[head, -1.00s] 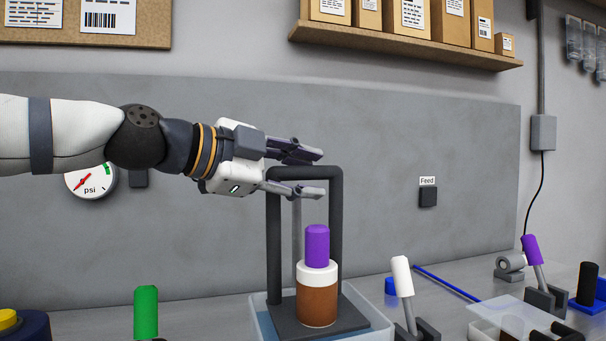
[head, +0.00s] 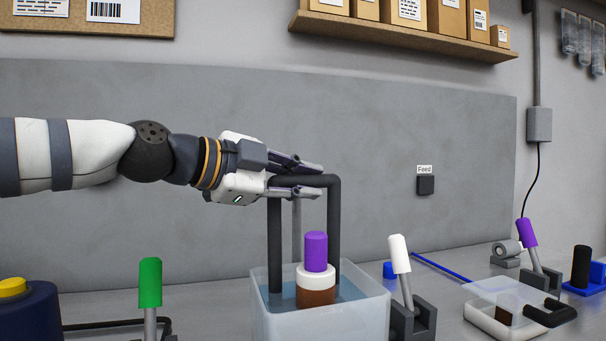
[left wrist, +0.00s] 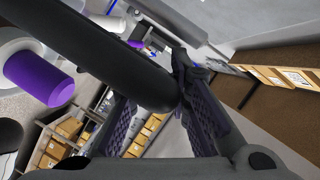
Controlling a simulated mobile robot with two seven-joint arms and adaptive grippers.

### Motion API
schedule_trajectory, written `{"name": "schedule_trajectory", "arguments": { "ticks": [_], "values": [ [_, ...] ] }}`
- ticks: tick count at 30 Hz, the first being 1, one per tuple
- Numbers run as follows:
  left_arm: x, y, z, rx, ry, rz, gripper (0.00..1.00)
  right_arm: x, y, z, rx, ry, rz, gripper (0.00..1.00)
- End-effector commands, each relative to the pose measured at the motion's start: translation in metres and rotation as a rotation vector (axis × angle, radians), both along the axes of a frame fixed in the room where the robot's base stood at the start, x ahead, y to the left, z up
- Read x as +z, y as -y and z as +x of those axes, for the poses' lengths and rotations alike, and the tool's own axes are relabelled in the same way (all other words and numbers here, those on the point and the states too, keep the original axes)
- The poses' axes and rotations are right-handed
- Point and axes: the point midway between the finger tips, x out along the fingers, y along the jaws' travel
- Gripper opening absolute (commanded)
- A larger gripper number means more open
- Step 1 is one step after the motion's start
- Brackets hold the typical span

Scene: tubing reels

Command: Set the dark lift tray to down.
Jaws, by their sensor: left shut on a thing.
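The dark lift tray (head: 334,232) is a black frame with two posts and a top bar. Its lower part is inside a clear bin (head: 330,325) of bluish liquid, and its base plate is hidden. A brown jar (head: 316,298) with a white collar and purple cap (head: 316,250) stands on it, its lower part below the bin's rim. My left gripper (head: 308,180) is shut on the tray's top bar, fingers above and below it. In the left wrist view the black bar (left wrist: 100,55) passes between the fingers, with the purple cap (left wrist: 45,82) at left. My right gripper is not in view.
A white-handled lever (head: 400,255) stands close right of the bin, and a green-handled one (head: 150,283) to its left. A purple-handled lever (head: 527,233) and a clear-lidded tray (head: 490,325) are farther right. A box shelf (head: 400,42) hangs above.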

Motion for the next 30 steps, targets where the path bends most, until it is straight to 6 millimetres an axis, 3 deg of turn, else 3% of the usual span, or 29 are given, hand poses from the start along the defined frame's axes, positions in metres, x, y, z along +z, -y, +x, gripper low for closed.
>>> {"name": "schedule_trajectory", "arguments": {
  "ticks": [1, 9, 22, 23, 25, 30],
  "values": [
    [-0.020, 0.000, 0.002, -0.003, -0.015, 0.004, 0.00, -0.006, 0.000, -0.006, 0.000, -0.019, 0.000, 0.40],
    [-0.052, 0.000, 0.000, -0.005, -0.008, 0.003, 0.00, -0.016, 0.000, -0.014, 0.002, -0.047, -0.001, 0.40],
    [-0.059, 0.000, -0.002, -0.006, -0.007, 0.007, 0.00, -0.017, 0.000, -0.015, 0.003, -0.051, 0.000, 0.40],
    [-0.059, 0.000, -0.001, -0.006, -0.007, 0.007, 0.22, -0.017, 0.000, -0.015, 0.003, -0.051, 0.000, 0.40],
    [-0.059, 0.001, -0.002, -0.005, -0.007, 0.006, 0.38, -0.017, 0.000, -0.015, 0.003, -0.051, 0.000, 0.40],
    [-0.057, 0.000, -0.001, -0.004, -0.004, 0.004, 0.38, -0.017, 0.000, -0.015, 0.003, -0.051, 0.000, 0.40]
  ]
}}
